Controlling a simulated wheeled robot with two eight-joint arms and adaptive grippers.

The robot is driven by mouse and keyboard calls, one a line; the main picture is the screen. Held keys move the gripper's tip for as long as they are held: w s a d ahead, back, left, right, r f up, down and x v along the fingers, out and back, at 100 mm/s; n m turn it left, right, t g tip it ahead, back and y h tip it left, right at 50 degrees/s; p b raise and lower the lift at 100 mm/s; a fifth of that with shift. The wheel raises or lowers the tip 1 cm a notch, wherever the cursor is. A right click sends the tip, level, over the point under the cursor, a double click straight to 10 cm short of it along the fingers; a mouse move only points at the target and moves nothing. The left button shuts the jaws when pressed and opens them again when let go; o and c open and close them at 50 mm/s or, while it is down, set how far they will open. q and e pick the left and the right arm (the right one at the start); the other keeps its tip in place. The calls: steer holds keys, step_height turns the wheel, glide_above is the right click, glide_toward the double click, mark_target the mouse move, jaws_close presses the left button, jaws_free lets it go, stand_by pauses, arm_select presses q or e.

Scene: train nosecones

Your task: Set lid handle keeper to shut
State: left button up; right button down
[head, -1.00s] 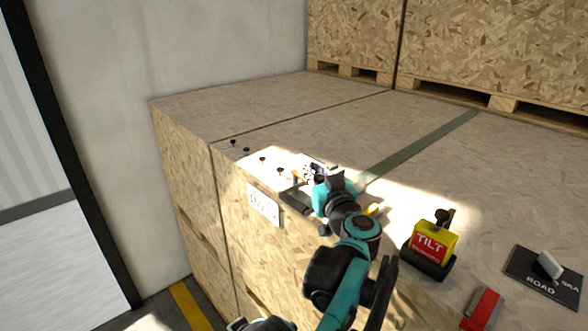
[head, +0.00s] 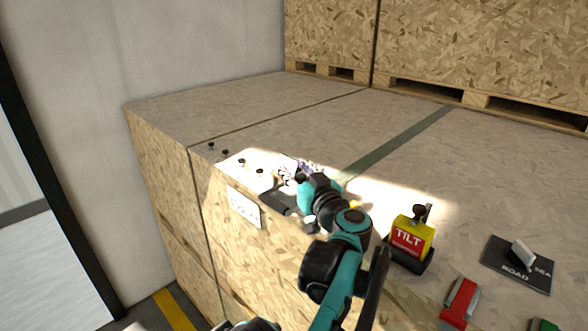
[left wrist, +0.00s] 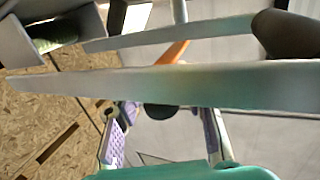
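My left gripper (head: 300,168) is over the sunlit front edge of the crate top, beside a dark grey bracket (head: 278,200). The left wrist view shows its two purple-padded fingers (left wrist: 160,138) spread apart, with nothing clearly held between them. Long pale grey bars (left wrist: 170,84) cross that view close to the fingers. An orange piece (left wrist: 173,52) shows behind the bars, with a dark rounded knob (left wrist: 285,36) at the upper right. I cannot tell for sure which part is the lid handle keeper or how it is set. My right gripper is not in view.
Several small black knobs (head: 242,162) stand left of the gripper. To the right are a yellow TILT block (head: 411,236), a red piece (head: 459,302) and a ROAD/SEA switch plate (head: 517,264). The crate top behind is largely clear.

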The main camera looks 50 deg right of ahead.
arm_select(q)
step_height(320, 180, up, 10)
stand_by(0.6)
steer(key=shift+w, duration=0.1)
stand_by(0.3)
